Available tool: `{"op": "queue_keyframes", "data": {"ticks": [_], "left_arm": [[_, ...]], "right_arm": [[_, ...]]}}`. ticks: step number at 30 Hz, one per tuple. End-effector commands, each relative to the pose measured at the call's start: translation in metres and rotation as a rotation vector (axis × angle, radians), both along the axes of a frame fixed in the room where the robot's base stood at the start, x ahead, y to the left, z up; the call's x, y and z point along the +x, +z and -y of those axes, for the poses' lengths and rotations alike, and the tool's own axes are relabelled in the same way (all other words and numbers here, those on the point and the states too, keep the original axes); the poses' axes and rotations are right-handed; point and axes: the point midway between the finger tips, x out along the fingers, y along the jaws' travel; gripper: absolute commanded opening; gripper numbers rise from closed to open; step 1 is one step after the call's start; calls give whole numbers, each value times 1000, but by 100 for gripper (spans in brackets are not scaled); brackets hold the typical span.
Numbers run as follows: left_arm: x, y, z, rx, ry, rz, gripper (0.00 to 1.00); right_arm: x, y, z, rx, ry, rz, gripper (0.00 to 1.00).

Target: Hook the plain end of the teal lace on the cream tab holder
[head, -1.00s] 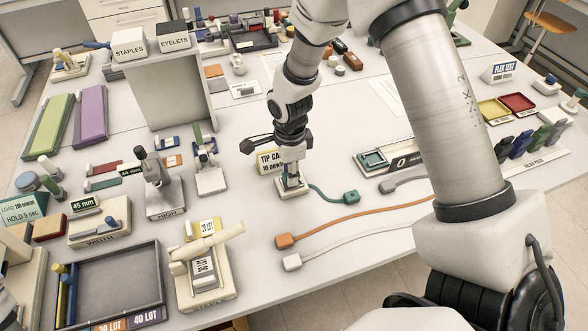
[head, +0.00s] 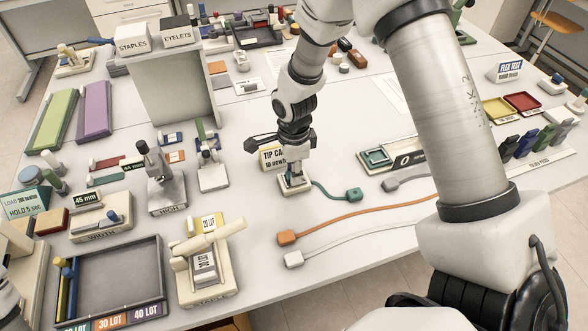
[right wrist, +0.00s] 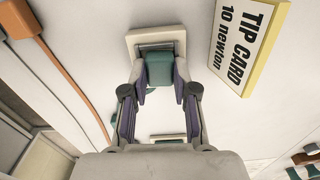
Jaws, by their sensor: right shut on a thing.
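The cream tab holder (head: 296,187) stands on the table near the centre of the head view; its cream base (right wrist: 135,40) also shows in the right wrist view. My right gripper (head: 293,176) is directly over it, pointing down. In the right wrist view its fingers (right wrist: 160,80) are shut on the teal end block (right wrist: 160,67) of the teal lace, at the holder's dark slot. I cannot tell whether the block is seated. The teal lace (head: 325,193) runs right from the holder to its other teal block (head: 353,194) on the table. My left gripper is out of view.
A tip card (head: 270,157) stands beside the holder, close to my right gripper. Orange (head: 287,238), white (head: 293,260) and grey (head: 391,184) lace ends lie in front and to the right. A stapler (head: 208,262) and a grey tray (head: 115,270) are at front left.

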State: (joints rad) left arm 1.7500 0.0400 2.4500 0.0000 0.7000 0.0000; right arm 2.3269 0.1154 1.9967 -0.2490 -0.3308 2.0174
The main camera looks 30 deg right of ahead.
Motion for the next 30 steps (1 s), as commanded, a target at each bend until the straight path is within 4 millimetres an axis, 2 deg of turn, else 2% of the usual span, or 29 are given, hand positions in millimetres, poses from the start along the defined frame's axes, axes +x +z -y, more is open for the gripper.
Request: {"op": "queue_keyframes", "data": {"ticks": [17, 18, 20, 30], "left_arm": [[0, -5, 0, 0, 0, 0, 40], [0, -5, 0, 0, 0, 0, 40], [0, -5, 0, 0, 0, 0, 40], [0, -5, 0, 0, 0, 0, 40]], "right_arm": [[-4, -11, 0, 1, -1, -12, 0], [-5, -11, 0, 1, -1, -12, 38], [-5, -11, 0, 1, -2, -13, 57], [-2, -8, 0, 1, -1, -6, 57]]}}
